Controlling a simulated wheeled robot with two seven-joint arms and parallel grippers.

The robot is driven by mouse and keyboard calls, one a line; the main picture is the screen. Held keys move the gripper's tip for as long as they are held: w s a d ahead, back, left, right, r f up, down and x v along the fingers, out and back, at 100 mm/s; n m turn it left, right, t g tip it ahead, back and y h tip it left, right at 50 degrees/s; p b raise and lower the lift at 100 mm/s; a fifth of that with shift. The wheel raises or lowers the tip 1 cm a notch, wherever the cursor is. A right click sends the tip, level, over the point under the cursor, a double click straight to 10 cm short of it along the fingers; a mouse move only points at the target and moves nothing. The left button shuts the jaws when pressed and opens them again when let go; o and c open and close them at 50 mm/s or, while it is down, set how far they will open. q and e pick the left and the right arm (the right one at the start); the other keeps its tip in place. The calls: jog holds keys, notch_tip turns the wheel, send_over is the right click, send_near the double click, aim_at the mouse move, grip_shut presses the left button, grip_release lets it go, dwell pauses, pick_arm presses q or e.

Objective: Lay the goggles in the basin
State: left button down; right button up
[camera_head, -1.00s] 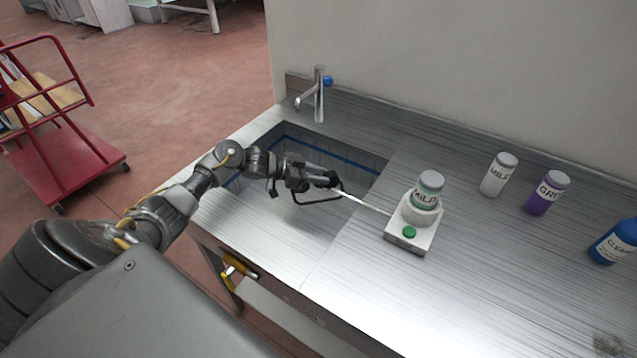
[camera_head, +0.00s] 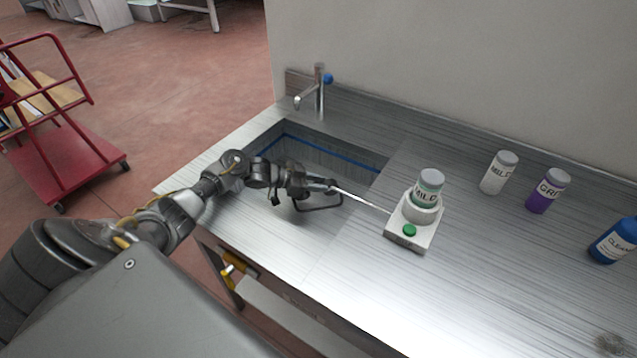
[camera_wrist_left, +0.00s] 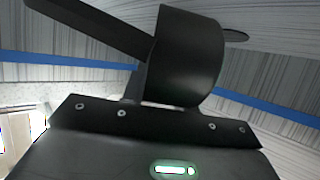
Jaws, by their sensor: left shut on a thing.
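The basin (camera_head: 318,151) is a steel sink sunk in the counter, with a blue line around its inner wall. My left gripper (camera_head: 326,187) is over the basin's right part and is shut on a dark thing, which I take to be the goggles (camera_head: 318,208); they show as a thin black loop below the fingers. In the left wrist view a black curved band (camera_wrist_left: 187,55) fills the middle, with the basin's blue line (camera_wrist_left: 60,60) behind it. I cannot tell how far the goggles are above the basin floor. My right gripper is not in view.
A faucet (camera_head: 319,92) stands behind the basin. Right of it is a white device (camera_head: 408,243) with a green button and a labelled jar (camera_head: 428,188) on top. A thin pale line runs from near my gripper to it. White, purple and blue bottles (camera_head: 615,241) stand farther right.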

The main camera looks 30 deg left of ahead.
pick_arm(q)
jog(key=c, duration=1.1)
grip_release()
jog(key=shift+r, duration=0.1)
jog(key=shift+r+p, duration=0.35)
jog(key=shift+p, duration=0.05)
jog(key=v, duration=1.2)
jog(key=shift+s+r+b, duration=0.1)
jog(key=shift+b, duration=0.3)
